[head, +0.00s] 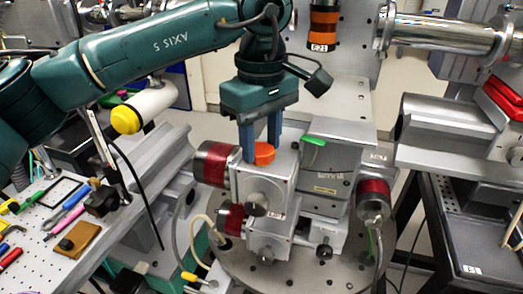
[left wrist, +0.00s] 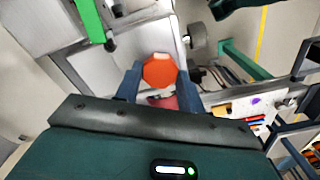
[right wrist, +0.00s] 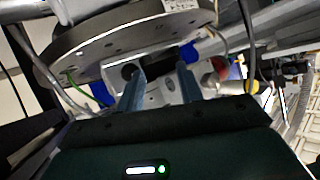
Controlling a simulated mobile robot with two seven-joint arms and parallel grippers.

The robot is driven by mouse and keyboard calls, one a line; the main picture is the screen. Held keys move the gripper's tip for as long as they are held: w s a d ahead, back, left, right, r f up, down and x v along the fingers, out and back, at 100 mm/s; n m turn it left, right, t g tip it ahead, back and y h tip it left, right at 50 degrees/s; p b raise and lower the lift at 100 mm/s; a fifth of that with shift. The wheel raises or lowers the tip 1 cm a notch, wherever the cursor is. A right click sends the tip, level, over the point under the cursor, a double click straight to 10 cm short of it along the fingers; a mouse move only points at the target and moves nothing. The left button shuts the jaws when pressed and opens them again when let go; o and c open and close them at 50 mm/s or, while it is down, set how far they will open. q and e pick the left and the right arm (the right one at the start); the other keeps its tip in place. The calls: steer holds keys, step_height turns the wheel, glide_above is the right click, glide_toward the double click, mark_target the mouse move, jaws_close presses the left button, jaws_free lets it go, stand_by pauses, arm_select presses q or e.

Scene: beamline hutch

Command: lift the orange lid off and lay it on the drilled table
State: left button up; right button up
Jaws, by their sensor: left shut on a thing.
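The orange lid (head: 264,154) is a small faceted cap at the top of a grey metal block (head: 262,180) in the middle of the head view. My left gripper (head: 261,144) points down and is shut on the lid, one blue finger on each side. The lid also shows between the fingertips in the left wrist view (left wrist: 160,72). I cannot tell whether it touches the block. The drilled white table (head: 40,268) is at the left, with small holes. My right gripper (right wrist: 161,72) shows only in the right wrist view, its fingers apart and nothing between them.
Pens, tools and a brown pad (head: 77,239) lie on the drilled table. A round grey plate (head: 300,278) with holes lies under the block. Red-banded cylinders (head: 214,163) flank the block. A green tab (head: 313,140) sits just right of the lid.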

mark_target(261, 149)
arm_select(q)
steer(key=shift+r+p, duration=0.85)
steer(key=shift+r, duration=0.25)
stand_by(0.8)
steer(key=shift+r+p, duration=1.85)
steer(key=shift+r, duration=0.55)
